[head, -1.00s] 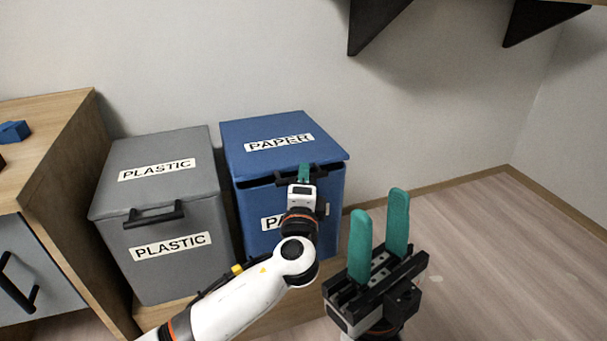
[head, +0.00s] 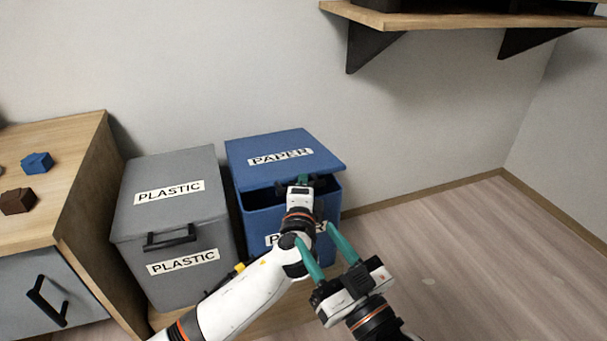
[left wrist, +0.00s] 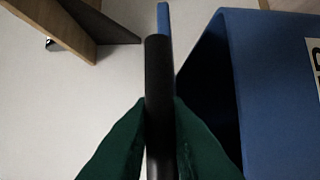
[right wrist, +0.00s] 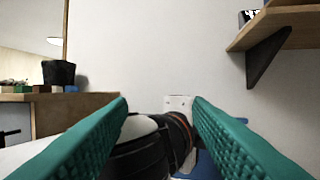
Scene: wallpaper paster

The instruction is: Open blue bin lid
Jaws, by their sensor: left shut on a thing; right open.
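The blue bin (head: 256,207), labelled PAPER, stands right of the grey bin. Its blue lid (head: 285,150) is raised partly at the front, with a dark gap below it. My left gripper (head: 301,183) is at the lid's front edge, shut on the black lid handle (left wrist: 159,100), which runs between its green fingers in the left wrist view. My left arm hides part of the bin's front. My right gripper (head: 338,247) is open and empty, in front of the bin and to the right of my left arm. Its green fingers are spread in the right wrist view (right wrist: 160,120).
A grey bin (head: 172,204) labelled PLASTIC stands to the left, its lid closed. A wooden cabinet (head: 80,190) at far left carries a blue block (head: 37,163) and a brown block (head: 17,201). A wall shelf (head: 470,19) hangs at upper right. The floor at right is clear.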

